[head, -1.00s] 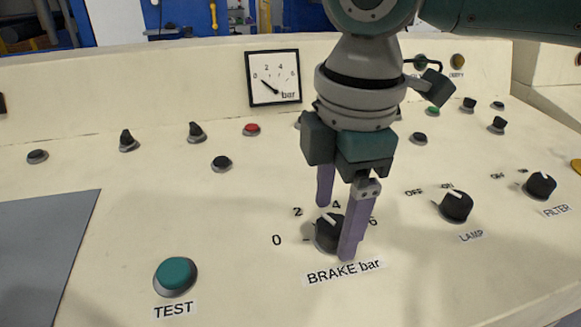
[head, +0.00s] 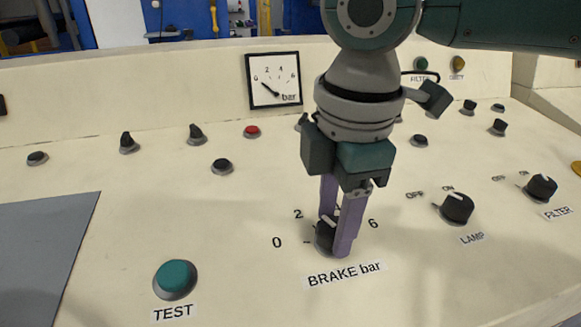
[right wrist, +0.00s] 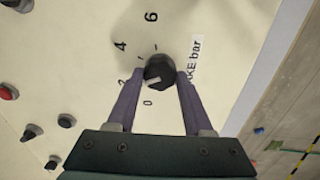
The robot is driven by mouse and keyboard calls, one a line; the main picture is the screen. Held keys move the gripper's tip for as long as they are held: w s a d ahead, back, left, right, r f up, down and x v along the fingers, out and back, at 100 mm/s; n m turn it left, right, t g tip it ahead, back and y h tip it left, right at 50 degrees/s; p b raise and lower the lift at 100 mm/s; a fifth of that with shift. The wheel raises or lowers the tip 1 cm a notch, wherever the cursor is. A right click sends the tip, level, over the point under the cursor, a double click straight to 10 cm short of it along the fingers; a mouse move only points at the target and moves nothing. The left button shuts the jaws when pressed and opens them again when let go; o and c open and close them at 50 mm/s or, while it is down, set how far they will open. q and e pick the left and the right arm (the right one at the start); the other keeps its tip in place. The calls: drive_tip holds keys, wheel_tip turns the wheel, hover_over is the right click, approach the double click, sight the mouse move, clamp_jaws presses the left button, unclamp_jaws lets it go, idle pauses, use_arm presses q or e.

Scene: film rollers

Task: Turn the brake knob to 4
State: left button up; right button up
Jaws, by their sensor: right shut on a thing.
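The black brake knob (head: 326,238) sits on the cream panel above the label "BRAKE bar" (head: 344,273). Its white mark points up-left, roughly toward the 2 (head: 298,214); the 4 is mostly hidden behind my finger in the head view. My right gripper (head: 336,238) reaches down from above and is shut on the knob, one purple finger on each side. The right wrist view shows the knob (right wrist: 160,70) between the fingers, and the 4 (right wrist: 120,46) is clear there. My left gripper is not in view.
The bar gauge (head: 273,78) behind has its needle near 0. The lamp knob (head: 457,208) and filter knob (head: 541,187) stand to the right. The green test button (head: 175,277) is at front left. Several small switches line the back.

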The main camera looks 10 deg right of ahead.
clamp_jaws()
drive_tip(key=shift+r+m+p, duration=0.2)
drive_tip(key=shift+m+p, duration=0.2)
drive_tip(key=shift+p, duration=0.4)
drive_tip(key=m+p, duration=0.4)
drive_tip(key=p, duration=0.2)
drive_tip(key=shift+m, duration=0.3)
drive_tip(key=shift+m+p, duration=0.9)
drive_tip(key=shift+m, duration=0.2)
drive_tip(key=shift+f+m+p, duration=0.15)
drive_tip(key=shift+m+p, duration=0.5)
drive_tip(key=shift+m, duration=0.45)
drive_tip(key=o, duration=1.2)
unclamp_jaws()
drive_tip(key=shift+c, duration=0.2)
